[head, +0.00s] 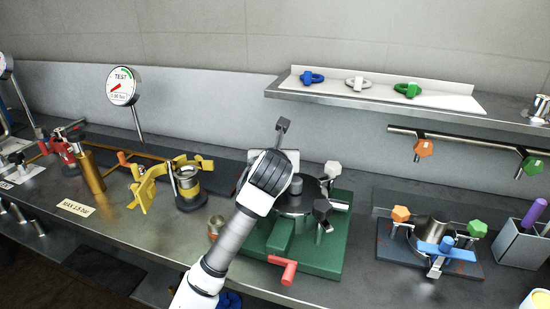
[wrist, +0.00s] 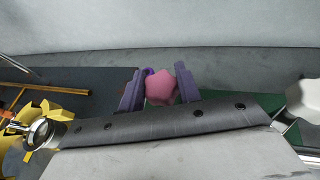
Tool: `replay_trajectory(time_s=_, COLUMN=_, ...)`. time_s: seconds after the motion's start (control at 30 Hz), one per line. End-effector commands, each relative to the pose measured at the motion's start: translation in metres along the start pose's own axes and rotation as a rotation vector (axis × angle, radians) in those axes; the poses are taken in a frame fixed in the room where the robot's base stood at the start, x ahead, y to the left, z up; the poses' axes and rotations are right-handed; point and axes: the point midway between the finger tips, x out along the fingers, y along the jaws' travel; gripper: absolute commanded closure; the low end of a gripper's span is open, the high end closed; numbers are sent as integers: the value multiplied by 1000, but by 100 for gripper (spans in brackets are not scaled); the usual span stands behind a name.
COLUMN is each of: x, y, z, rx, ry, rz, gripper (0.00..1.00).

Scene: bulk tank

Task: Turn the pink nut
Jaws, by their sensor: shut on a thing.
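The pink nut (wrist: 160,89) is a lobed knob in the middle of the wrist view. My gripper (wrist: 161,92) has one finger on each side of it and is shut on it. In the head view my arm hides the nut and the fingers. The bulk tank fitting with a dark round lid (head: 312,190) stands on a green base (head: 338,240) under my wrist. A white nut (head: 332,169) and a black nut (head: 322,209) show at its right side.
A red handle (head: 288,270) sticks out at the front of the green base. A small cup (head: 216,227) and a yellow clamp (head: 145,187) are at left. A blue-handled fitting (head: 445,250) is at right. A shelf (head: 370,101) hangs behind.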

Motion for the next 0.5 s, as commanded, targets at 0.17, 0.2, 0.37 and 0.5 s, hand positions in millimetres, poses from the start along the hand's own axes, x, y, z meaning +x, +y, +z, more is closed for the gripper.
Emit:
replay_trajectory(time_s=0.17, x=0, y=0, z=0, rx=0, ry=2, rz=-1, gripper=89)
replay_trajectory(time_s=0.2, x=0, y=0, z=0, rx=0, ry=2, rz=-1, gripper=89)
replay_trajectory(time_s=0.37, x=0, y=0, z=0, rx=0, ry=1, rz=-1, gripper=52)
replay_trajectory(time_s=0.5, x=0, y=0, z=0, rx=0, ry=1, rz=-1, gripper=45)
